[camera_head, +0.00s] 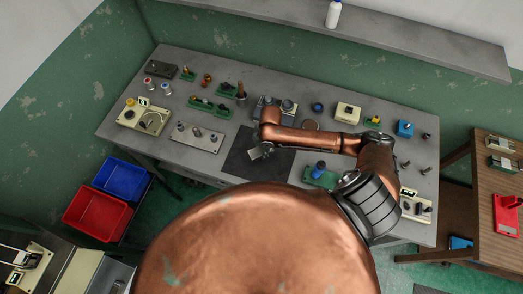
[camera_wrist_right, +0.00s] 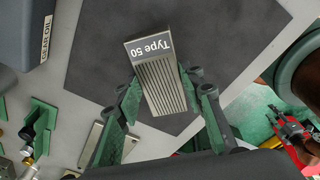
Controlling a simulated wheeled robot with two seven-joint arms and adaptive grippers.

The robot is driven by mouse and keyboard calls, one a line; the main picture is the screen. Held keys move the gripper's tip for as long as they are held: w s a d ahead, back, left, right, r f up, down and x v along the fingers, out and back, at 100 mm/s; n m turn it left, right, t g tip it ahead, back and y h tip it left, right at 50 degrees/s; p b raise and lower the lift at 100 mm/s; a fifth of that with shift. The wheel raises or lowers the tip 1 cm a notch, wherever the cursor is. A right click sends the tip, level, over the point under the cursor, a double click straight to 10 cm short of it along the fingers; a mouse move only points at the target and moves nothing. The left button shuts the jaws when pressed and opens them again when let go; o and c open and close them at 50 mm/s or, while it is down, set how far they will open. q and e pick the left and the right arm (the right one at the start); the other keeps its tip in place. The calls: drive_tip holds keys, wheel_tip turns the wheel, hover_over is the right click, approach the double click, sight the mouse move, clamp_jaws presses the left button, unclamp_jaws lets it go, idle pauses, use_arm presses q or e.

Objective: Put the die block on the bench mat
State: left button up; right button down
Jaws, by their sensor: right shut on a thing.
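The die block (camera_wrist_right: 160,82) is a grey ribbed block with a pale end marked "Type 50". In the wrist view my right gripper (camera_wrist_right: 164,92) is shut on it, with green fingers along both sides. The bench mat (camera_wrist_right: 225,40) is a dark grey sheet lying behind the block in that view. In the head view the mat (camera_head: 262,172) lies at the front middle of the bench, and the right gripper (camera_head: 262,148) holds the block (camera_head: 255,154) over it. I cannot tell whether the block touches the mat. My arm hides part of the mat.
A metal plate with knobs (camera_head: 197,137) lies left of the mat, and a green fixture with a blue part (camera_head: 320,176) lies to its right. In the wrist view a grey "GEAR OIL" container (camera_wrist_right: 25,30) stands close to the mat. The mat's visible surface is otherwise bare.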

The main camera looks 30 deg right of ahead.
sight(262, 150)
drive_tip(key=shift+w+d+f, duration=0.1)
drive_tip(key=shift+w+f, duration=0.2)
drive_tip(key=shift+f+p, duration=0.35)
drive_tip(key=shift+f, duration=1)
drive_tip(key=c, duration=1.3)
unclamp_jaws()
drive_tip(key=shift+s+f, duration=0.15)
drive_tip(key=shift+o, duration=0.2)
drive_tip(key=r, duration=0.8)
drive_tip(key=s+d+r, duration=0.1)
drive_tip(key=r, duration=0.3)
